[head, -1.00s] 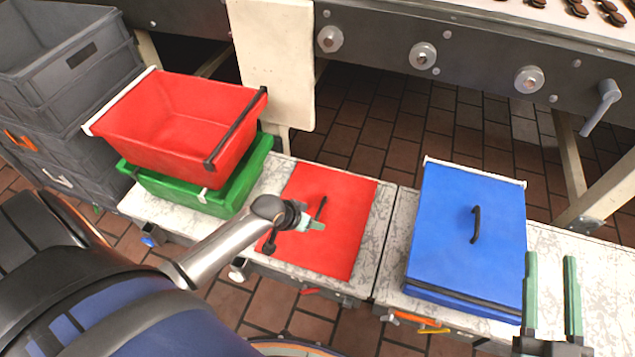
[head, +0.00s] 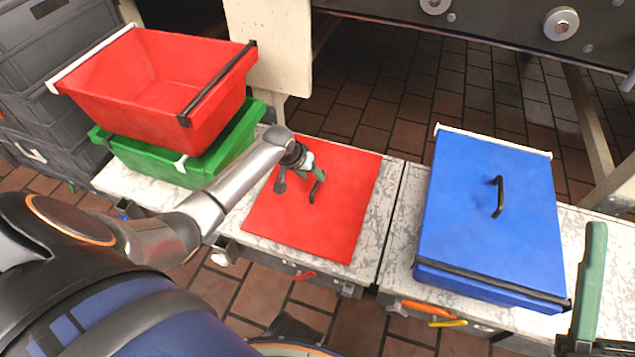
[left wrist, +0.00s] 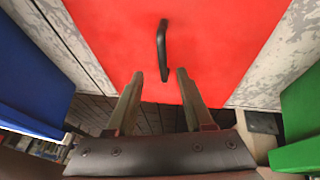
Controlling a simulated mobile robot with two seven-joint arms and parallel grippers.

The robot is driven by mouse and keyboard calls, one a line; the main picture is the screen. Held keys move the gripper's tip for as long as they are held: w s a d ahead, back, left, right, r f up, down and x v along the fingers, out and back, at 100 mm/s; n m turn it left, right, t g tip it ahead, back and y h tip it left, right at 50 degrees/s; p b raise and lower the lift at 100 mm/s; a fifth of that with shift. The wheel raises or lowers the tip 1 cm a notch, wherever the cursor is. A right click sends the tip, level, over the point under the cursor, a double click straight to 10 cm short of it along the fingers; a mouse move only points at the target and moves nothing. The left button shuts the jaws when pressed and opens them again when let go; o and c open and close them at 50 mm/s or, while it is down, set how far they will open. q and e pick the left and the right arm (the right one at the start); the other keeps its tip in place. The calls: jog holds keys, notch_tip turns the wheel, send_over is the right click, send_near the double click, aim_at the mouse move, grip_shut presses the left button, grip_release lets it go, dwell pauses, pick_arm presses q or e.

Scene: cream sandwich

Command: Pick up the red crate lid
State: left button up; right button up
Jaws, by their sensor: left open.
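The red crate lid (head: 335,220) lies flat on the pale worktop, with a black handle (head: 316,188) at its middle. My left gripper (head: 317,174) is above the lid, close to the handle. In the left wrist view my left gripper (left wrist: 160,76) is open and empty. Its fingertips point at the lower end of the handle (left wrist: 162,48), one to each side in the picture. The handle is not gripped. My right gripper (head: 594,245) shows at the right edge with one finger visible; the rest is cut off or hidden.
A red crate (head: 160,85) sits on a green crate (head: 170,160) left of the lid. A blue lidded crate (head: 470,220) with a black handle stands on the right. Grey crates (head: 50,70) are stacked at far left. A machine frame (head: 500,25) runs along the back.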

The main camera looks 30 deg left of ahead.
aim_at(316, 183)
pick_arm(q)
jog(key=b+x, duration=0.2)
jog(key=x, duration=0.1)
jog(key=b+x, duration=0.1)
jog(key=shift+s+a+f+b, duration=0.15)
jog(key=shift+f+b, duration=0.2)
jog(key=shift+f, duration=0.05)
jog(key=shift+w+f+b, duration=0.3)
jog(key=shift+w+f, duration=0.05)
jog(key=shift+f, duration=0.05)
pick_arm(e)
jog(key=f, duration=0.5)
jog(key=shift+w+a, duration=0.15)
jog(key=shift+a, duration=0.15)
pick_arm(q)
grip_shut()
jog(key=shift+r, duration=0.1)
